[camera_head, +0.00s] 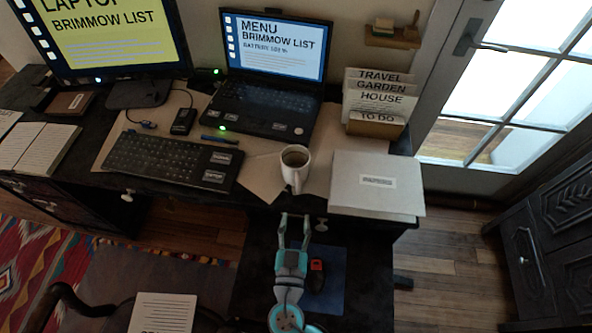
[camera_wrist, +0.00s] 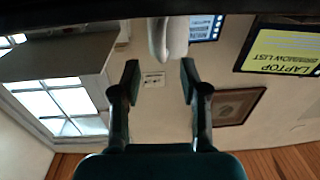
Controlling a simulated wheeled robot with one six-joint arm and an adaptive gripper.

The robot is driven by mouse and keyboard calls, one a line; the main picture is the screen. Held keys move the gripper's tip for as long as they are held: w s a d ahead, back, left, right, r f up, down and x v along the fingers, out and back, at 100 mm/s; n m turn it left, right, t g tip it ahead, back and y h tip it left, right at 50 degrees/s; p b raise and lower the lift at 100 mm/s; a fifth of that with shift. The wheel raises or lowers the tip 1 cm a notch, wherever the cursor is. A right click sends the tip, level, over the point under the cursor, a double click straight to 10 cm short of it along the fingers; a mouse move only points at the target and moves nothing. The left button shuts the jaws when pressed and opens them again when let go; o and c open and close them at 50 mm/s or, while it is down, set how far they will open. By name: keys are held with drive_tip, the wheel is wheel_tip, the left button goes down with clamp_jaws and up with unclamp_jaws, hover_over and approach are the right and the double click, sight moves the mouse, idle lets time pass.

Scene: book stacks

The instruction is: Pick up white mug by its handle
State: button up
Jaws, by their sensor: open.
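The white mug (camera_head: 295,158) stands upright near the front edge of the dark desk (camera_head: 75,178), with dark contents inside. Its handle (camera_head: 296,184) faces the front, toward my gripper (camera_head: 294,218). My gripper is open and empty, in front of the desk edge, with both fingers pointing at the mug. The fingers are apart from the handle. In the wrist view, which is upside down, the mug (camera_wrist: 172,42) shows at the top middle, partly cut off. Its handle lies just beyond the gap between the open fingers (camera_wrist: 159,72).
A file holder (camera_head: 376,105) stands at the back right.

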sight(298, 193)
drive_tip(key=w, duration=0.6)
drive_tip(key=w+d, duration=0.1)
drive_tip(key=w, duration=0.2)
drive_tip(key=shift+w+d, duration=0.1)
drive_tip(key=shift+w, duration=0.25)
drive_tip(key=shift+c, duration=0.2)
drive_tip(key=shift+r, duration=0.1)
clamp_jaws()
